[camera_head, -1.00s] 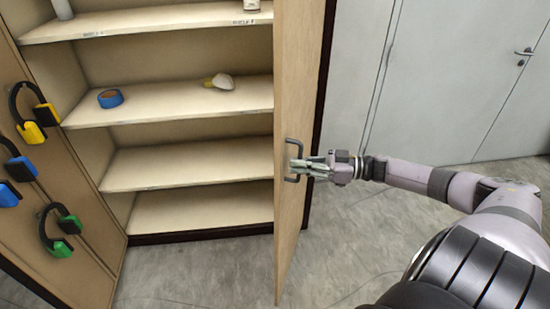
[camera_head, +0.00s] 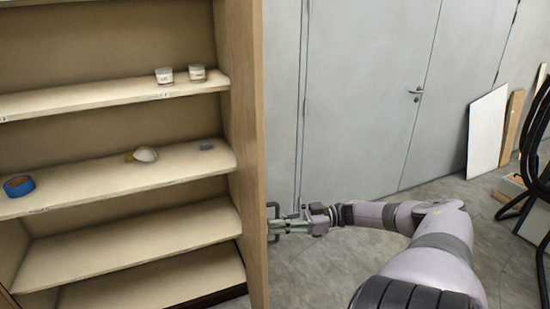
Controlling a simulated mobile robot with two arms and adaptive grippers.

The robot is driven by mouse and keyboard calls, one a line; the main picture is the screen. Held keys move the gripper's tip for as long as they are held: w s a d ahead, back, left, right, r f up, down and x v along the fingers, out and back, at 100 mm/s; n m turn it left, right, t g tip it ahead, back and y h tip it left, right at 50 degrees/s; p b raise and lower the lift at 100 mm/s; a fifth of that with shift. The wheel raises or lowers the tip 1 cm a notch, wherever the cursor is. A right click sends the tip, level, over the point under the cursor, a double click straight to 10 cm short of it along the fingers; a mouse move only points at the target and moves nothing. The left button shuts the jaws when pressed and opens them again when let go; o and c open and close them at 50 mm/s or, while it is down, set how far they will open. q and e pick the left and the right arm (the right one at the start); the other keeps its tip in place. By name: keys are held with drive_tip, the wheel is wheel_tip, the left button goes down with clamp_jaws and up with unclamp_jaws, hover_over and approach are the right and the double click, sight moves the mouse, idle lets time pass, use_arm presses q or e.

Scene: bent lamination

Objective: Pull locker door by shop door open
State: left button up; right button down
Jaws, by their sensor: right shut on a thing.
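The wooden locker door (camera_head: 257,180) stands open and shows as a narrow panel, almost edge-on, right of the shelves. Its dark bar handle (camera_head: 272,212) sticks out from the door's right side, low in the picture. My right gripper (camera_head: 278,228) is shut on the handle, and its arm reaches in from the lower right. Its fingers hide part of the handle. My left gripper is not in view.
Locker shelves (camera_head: 110,186) hold a blue tape roll (camera_head: 19,186), a white and yellow item (camera_head: 145,154) and two cups (camera_head: 197,73). The grey shop door (camera_head: 375,90) is behind. A white board (camera_head: 487,132) and dark chair (camera_head: 540,150) stand right; grey floor lies between.

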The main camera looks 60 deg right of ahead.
drive_tip(key=shift+f, duration=0.1)
drive_tip(key=c, duration=1.7)
unclamp_jaws()
drive_tip(key=shift+o, duration=0.2)
drive_tip(key=v, duration=1.2)
